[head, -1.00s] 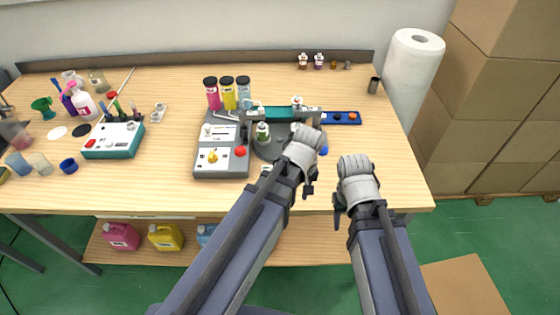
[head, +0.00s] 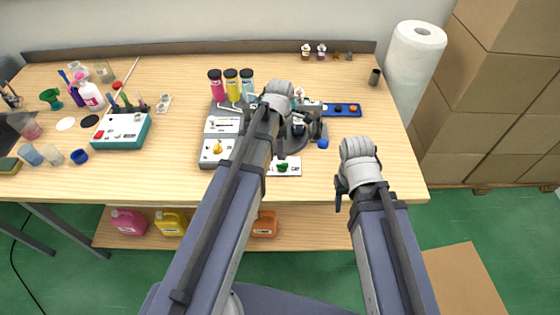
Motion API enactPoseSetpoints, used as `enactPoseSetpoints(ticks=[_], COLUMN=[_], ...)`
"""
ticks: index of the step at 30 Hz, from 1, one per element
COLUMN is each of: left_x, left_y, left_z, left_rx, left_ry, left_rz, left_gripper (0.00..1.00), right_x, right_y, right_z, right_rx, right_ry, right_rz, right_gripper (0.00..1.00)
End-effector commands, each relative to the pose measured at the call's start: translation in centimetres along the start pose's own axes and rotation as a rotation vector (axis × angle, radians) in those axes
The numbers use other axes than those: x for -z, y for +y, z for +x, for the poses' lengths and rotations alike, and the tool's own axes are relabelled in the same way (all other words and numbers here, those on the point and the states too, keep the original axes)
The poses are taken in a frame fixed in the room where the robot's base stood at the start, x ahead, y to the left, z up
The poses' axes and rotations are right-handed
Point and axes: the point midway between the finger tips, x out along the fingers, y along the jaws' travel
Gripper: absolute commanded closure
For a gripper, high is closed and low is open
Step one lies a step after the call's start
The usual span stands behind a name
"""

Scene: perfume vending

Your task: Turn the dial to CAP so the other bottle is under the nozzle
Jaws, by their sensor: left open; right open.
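The green dial (head: 282,168) sits on a white plate (head: 295,172) marked CAP, at the front of the perfume machine. Its pointer direction is too small to read. My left gripper (head: 279,98) is over the machine's back part, beyond the dial; its fingers are hidden behind its own wrist. A small bottle (head: 298,128) stands on the dark round turntable (head: 292,145), just right of my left arm. The nozzle and any bottle under it are hidden by my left arm. My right gripper (head: 341,190) is open and empty at the table's front edge.
Pink (head: 216,86), yellow (head: 232,84) and pale blue tubes stand at the machine's back. A yellow knob (head: 217,147) is on its left panel. A blue strip (head: 342,109) with caps lies right. The table's right side is mostly clear.

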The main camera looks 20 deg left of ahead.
Motion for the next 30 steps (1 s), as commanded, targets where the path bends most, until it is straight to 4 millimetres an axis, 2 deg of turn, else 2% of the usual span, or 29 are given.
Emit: enactPoseSetpoints(ticks=[18,29,30], left_x=[0.0,0.0,0.0], left_y=[0.0,0.0,0.0], left_z=[7.1,7.3,7.3], left_rx=[0.0,0.0,0.0], left_ry=[0.0,0.0,0.0], left_rz=[0.002,0.002,0.002], left_gripper=[0.54,0.54,0.56], right_x=[0.4,0.4,0.4], right_y=[-0.7,-0.7,-0.7], right_z=[7.0,7.3,7.3], right_rx=[0.0,0.0,0.0], right_ry=[0.0,0.0,0.0], right_rz=[0.0,0.0,0.0], right_gripper=[0.5,0.5,0.5])
